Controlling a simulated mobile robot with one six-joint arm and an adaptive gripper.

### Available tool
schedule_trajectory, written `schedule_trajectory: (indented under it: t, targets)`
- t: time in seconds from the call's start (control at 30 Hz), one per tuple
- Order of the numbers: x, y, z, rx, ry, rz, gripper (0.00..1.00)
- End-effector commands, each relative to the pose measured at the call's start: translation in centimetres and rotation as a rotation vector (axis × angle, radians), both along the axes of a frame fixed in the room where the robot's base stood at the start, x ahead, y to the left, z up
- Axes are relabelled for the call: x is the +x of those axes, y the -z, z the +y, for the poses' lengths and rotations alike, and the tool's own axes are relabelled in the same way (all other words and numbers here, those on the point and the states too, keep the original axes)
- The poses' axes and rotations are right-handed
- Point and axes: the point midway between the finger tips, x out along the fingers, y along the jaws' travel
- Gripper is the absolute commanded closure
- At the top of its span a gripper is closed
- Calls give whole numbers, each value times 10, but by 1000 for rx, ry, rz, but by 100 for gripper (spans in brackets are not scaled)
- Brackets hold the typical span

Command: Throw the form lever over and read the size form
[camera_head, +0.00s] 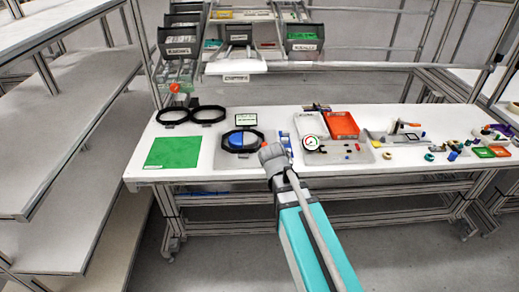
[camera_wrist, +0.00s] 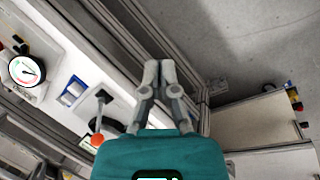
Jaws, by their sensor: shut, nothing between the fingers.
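The size form appears as a black octagonal ring with a blue inside (camera_head: 237,142) on a grey plate in the head view. A small display (camera_head: 245,120) stands behind it, its text too small to read. A red lever knob (camera_head: 264,145) shows at the form's right, close to my gripper (camera_head: 271,154). In the wrist view, a lever with a red knob (camera_wrist: 97,139) lies left of my gripper (camera_wrist: 160,68), apart from it. My gripper is shut and empty, its fingertips together. The arm hides part of the bench front.
A round dial gauge (camera_head: 310,142) stands right of the form, also in the wrist view (camera_wrist: 22,70). A green mat (camera_head: 172,152) and black rings (camera_head: 173,117) lie left. White and red trays (camera_head: 342,124) stand behind. Small parts crowd the right side.

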Motion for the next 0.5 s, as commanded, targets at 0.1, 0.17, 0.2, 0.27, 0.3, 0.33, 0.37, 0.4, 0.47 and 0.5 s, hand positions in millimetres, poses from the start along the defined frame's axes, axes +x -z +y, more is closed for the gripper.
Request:
schedule_trajectory:
  t: [0.1,0.17,0.2,0.27,0.3,0.33,0.37,0.4,0.47,0.5]
  targets:
    - [18,-4,11,-72,-160,9,100]
    - [26,-6,16,-111,-240,16,100]
    - [31,-7,19,-138,-296,21,100]
    - [38,-10,25,-179,-376,31,100]
    - [43,-11,28,-205,-428,38,100]
    - [47,-13,31,-227,-468,43,100]
    - [51,-14,35,-248,-509,49,100]
    - [56,-16,39,-276,-562,57,100]
    - [63,-19,45,-321,-640,71,100]
    - [68,-20,50,-349,-692,82,100]
